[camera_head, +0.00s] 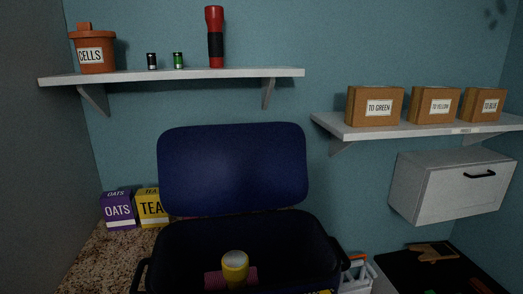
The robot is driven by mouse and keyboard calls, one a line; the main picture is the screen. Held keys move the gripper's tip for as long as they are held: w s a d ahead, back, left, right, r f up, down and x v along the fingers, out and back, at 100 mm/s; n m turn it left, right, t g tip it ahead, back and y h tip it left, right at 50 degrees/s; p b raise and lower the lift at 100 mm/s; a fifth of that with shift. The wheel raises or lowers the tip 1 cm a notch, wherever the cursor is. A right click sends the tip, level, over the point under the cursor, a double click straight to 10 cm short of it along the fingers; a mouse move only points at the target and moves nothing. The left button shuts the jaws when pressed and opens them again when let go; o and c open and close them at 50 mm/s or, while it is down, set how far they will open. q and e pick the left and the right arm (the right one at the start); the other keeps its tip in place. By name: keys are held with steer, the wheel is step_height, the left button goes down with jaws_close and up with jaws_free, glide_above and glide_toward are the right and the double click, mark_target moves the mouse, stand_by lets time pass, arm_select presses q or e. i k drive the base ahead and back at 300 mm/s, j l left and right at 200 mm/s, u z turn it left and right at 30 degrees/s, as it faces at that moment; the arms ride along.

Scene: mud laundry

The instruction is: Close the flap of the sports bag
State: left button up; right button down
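The sports bag (175,236) is dark blue and stands on the counter at the bottom centre, its lower part cut off by the frame. Its flap (233,165) is open and stands upright at the back of the bag. Inside the bag a yellow cylindrical item (235,269) with a pale top stands by a dark red item (214,280). Neither of my grippers is in view.
Purple OATS (118,210) and yellow TEA (151,208) boxes stand behind the bag's left side. A shelf (200,74) hangs above the flap; another (420,130) holds three cardboard boxes. A white cabinet (450,185) and black surface (405,270) are right.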

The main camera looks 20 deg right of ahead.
mark_target(210, 170)
steer(key=k+l, duration=0.15)
steer(key=l, duration=0.2)
steer(key=k+l, duration=0.2)
steer(key=l, duration=0.15)
steer(key=k+l, duration=0.15)
steer(key=l, duration=0.15)
